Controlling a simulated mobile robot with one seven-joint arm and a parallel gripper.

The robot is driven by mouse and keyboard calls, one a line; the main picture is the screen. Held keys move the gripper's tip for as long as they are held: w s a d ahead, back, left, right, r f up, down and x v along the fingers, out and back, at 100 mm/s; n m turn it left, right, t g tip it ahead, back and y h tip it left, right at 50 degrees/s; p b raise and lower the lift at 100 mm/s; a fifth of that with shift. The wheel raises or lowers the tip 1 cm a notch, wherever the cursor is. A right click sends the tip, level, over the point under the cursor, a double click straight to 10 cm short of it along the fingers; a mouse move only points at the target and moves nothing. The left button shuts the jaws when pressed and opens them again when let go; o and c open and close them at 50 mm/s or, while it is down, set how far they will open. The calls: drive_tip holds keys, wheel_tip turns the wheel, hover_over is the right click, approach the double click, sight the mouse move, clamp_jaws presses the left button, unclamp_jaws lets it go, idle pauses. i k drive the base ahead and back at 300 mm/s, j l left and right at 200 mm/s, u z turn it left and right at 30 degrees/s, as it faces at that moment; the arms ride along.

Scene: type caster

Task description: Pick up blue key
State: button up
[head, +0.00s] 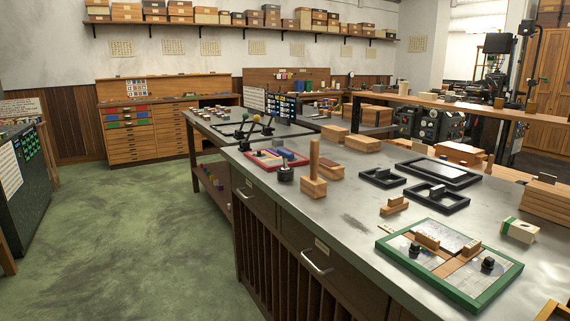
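A red-rimmed tray (262,167) lies on the near metal-topped bench, toward its far left end. A small blue piece (286,153) sits in it and may be the blue key; it is too small to tell its shape. Dark panels with rows of small coloured pieces stand on the bench behind (282,106) and at the far left (26,146); I cannot tell whether any of these pieces is the blue key. My gripper is not in view.
A wooden block with an upright post (314,170) and a small black block (286,174) stand close to the red tray. Black trays (437,197) and a green-framed board (398,258) lie to the right on the bench (345,205). Green floor (140,240) is clear at left.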

sight(286, 155)
drive_tip(key=i+u, duration=0.35)
drive_tip(key=i, duration=2.2)
